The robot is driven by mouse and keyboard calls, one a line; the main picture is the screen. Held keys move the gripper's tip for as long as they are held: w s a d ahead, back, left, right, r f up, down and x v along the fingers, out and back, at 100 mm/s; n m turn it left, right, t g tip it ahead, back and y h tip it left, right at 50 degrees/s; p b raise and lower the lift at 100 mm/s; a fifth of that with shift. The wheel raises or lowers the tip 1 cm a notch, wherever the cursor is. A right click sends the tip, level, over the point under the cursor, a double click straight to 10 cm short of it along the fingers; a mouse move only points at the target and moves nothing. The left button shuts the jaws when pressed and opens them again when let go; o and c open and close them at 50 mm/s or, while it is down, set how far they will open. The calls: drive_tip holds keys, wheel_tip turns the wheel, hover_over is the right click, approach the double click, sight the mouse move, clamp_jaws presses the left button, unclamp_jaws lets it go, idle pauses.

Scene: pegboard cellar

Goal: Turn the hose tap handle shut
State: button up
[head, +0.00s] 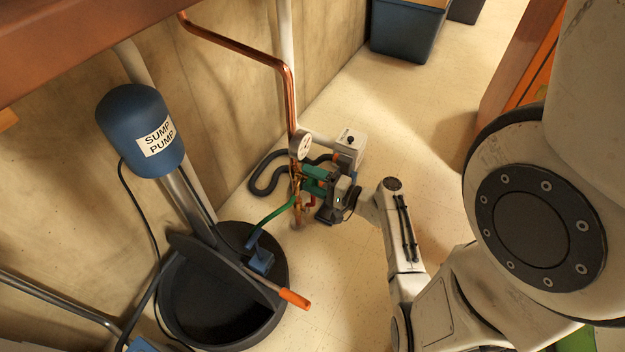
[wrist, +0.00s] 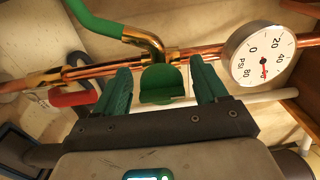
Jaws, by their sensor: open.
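A green tap handle (wrist: 160,84) sits on the brass and copper pipe in the wrist view, right by the fitting where the green hose (wrist: 95,22) joins. My gripper (wrist: 163,76) is open, with one green finger on each side of the handle. Gaps show between the fingers and the handle, so it is not gripped. In the head view my gripper (head: 318,180) is at the copper pipe (head: 290,95) by the wall and hides most of the tap.
A pressure gauge (wrist: 262,55) is close to the right finger. A red handle (wrist: 73,98) is left of the left finger. In the head view, the sump pump (head: 140,125) and its black basin (head: 281,262) stand to the left. Open floor (head: 420,125) lies to the right.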

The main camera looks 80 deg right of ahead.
drive_tip(key=p+v, duration=0.3)
drive_tip(key=v, duration=0.7)
drive_tip(key=shift+s+a, duration=0.2)
drive_tip(key=shift+s, duration=0.15)
